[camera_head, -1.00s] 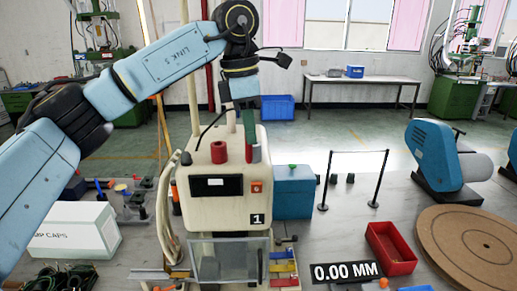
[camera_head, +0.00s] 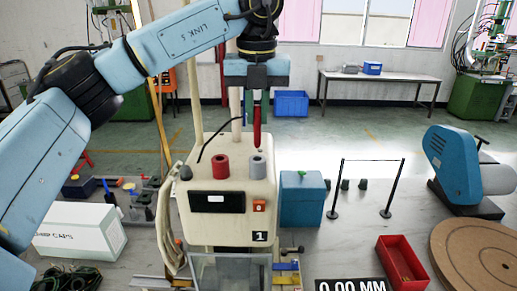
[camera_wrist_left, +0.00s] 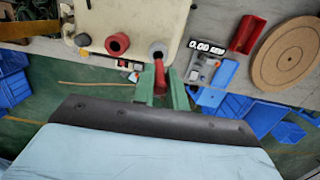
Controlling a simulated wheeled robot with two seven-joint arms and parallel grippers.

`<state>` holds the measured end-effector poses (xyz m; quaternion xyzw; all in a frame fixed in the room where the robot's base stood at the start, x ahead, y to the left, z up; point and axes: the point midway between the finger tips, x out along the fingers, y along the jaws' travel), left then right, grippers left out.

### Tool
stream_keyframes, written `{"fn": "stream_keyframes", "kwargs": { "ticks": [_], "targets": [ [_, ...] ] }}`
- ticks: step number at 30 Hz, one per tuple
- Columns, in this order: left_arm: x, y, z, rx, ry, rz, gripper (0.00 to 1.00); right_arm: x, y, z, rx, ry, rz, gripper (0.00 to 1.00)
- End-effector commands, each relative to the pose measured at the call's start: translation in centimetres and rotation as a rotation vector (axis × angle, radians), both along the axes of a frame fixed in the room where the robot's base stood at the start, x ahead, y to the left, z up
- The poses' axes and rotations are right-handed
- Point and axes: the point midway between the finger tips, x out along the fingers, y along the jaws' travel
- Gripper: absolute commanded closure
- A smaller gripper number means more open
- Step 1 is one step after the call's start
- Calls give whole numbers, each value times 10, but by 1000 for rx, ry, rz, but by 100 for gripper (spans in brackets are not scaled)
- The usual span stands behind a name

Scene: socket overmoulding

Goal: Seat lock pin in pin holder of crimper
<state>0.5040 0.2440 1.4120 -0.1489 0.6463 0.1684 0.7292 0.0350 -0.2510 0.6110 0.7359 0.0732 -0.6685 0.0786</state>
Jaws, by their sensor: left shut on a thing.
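My left gripper (camera_head: 257,104) is shut on a red lock pin (camera_head: 257,128). The pin hangs upright, its lower end above the crimper (camera_head: 215,226). The crimper is a cream box marked 1. On its top stand a grey ring-shaped holder (camera_head: 257,166) and a red ring-shaped holder (camera_head: 221,167). The pin is above the grey holder and looks apart from it. In the left wrist view, the red pin (camera_wrist_left: 160,73) sits between the green fingers (camera_wrist_left: 161,90), near the grey holder (camera_wrist_left: 157,49). The red holder (camera_wrist_left: 118,43) is to its left. My right gripper is not in view.
A teal box (camera_head: 301,203) stands right of the crimper. A barrier of black posts (camera_head: 333,205), a red tray (camera_head: 398,263) and a brown disc (camera_head: 480,255) lie further right. A white carton (camera_head: 80,231) is on the left. A thin black cable (camera_head: 214,138) rises behind the crimper.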

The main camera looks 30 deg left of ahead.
Motion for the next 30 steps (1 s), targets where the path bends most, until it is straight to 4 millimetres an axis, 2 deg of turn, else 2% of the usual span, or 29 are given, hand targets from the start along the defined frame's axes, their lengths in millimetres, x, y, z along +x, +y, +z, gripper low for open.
{"fn": "stream_keyframes", "kwargs": {
  "ticks": [3,8,15,27,28,30],
  "targets": [
    [0,0,-18,0,0,-1,100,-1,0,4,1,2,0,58],
    [0,0,-30,0,-1,-1,100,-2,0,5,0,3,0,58],
    [0,0,-61,0,0,-2,100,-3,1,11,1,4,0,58],
    [0,0,-69,-1,-2,-2,100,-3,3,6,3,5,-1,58],
    [0,0,-68,0,-1,-2,82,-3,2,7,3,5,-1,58],
    [0,0,-68,0,-1,-2,73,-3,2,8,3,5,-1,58]
  ]
}}
